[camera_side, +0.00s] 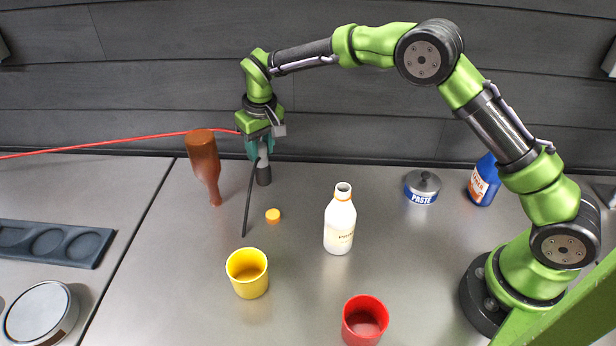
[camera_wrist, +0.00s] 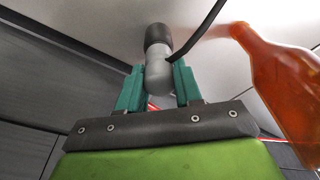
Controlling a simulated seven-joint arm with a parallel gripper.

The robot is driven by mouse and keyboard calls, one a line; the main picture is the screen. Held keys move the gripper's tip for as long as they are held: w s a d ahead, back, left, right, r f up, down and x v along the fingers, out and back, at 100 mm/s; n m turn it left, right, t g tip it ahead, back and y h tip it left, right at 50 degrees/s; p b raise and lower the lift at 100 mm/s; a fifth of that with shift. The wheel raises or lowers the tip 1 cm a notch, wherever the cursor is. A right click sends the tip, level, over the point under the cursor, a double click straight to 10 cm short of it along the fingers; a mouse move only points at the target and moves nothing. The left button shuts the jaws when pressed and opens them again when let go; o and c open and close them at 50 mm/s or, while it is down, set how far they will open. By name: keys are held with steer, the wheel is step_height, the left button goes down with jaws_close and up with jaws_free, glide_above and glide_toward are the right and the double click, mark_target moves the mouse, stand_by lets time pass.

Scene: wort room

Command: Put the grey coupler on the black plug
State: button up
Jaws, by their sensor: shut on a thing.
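My gripper (camera_side: 263,157) points down near the back of the counter, its teal jaws closed around the grey coupler (camera_wrist: 158,80). In the side view the jaws largely hide the coupler. A thin black hose (camera_side: 248,205) runs from the coupler's side down and toward the front; it also shows in the wrist view (camera_wrist: 208,22). The black plug (camera_side: 264,176) is a short dark cylinder directly below the coupler, and shows in the wrist view too (camera_wrist: 157,37). The coupler's end and the plug meet in line in both views. I cannot tell whether the coupler is fully seated.
A brown-orange bottle (camera_side: 204,160) is close left of the gripper. An orange cap (camera_side: 273,215), yellow cup (camera_side: 247,273), white bottle (camera_side: 340,222) and red cup (camera_side: 364,320) stand in front. A red cable (camera_side: 120,142) runs behind. Paste tin (camera_side: 422,187) and blue bottle (camera_side: 484,181) are right.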

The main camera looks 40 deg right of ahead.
steer(key=o, duration=1)
steer(key=shift+o, duration=0.2)
steer(key=s+d+r, duration=0.1)
steer(key=s+r, duration=0.2)
steer(key=r, duration=0.6)
steer(key=s+d+r, duration=0.2)
steer(key=s+r, duration=0.1)
steer(key=r, duration=0.5)
steer(key=s+d+r+m+t+y, duration=0.1)
steer(key=s+d+r, duration=0.1)
steer(key=s, duration=0.3)
steer(key=s+d+r+m+t, duration=0.1)
steer(key=s+d+r, duration=0.15)
steer(key=s, duration=0.25)
steer(key=s+d+f+m+t, duration=0.1)
steer(key=s+f, duration=0.1)
steer(key=s, duration=0.6)
steer(key=s+d+f+m+t+y, duration=0.1)
steer(key=s+f+t, duration=0.1)
steer(key=s, duration=0.6)
steer(key=shift+s+d+f, duration=0.15)
steer(key=shift+d+f, duration=0.15)
steer(key=shift+f, duration=0.05)
